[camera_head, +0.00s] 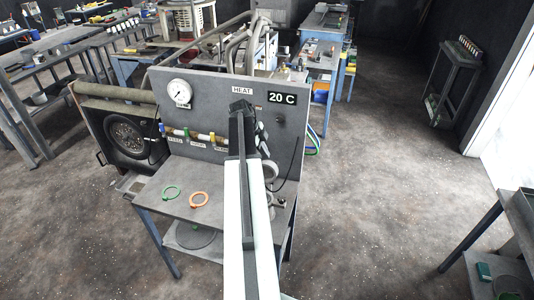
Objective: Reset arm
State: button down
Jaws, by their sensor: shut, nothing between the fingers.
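My arm (239,200) rises from the bottom edge in the head view, with a white link below and a dark link above. Its dark upper end (241,108) stands in front of the grey panel (210,95), just below the HEAT label (242,90). I cannot make out my gripper's fingers. Rounded grey parts (270,170) show just right of the arm; I cannot tell what they belong to. The arm hides part of the panel and of the bench.
The panel has a round gauge (179,93), a 20 C display (282,97) and labelled valves (197,137). A green ring (171,192) and an orange ring (199,200) lie on the bench top (178,173). A side table (518,215) stands at right; floor between is clear.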

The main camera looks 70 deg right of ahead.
jog(key=p+v, duration=0.6)
jog(key=v, duration=0.2)
jog(key=shift+s, duration=0.15)
jog(key=shift+r, duration=0.1)
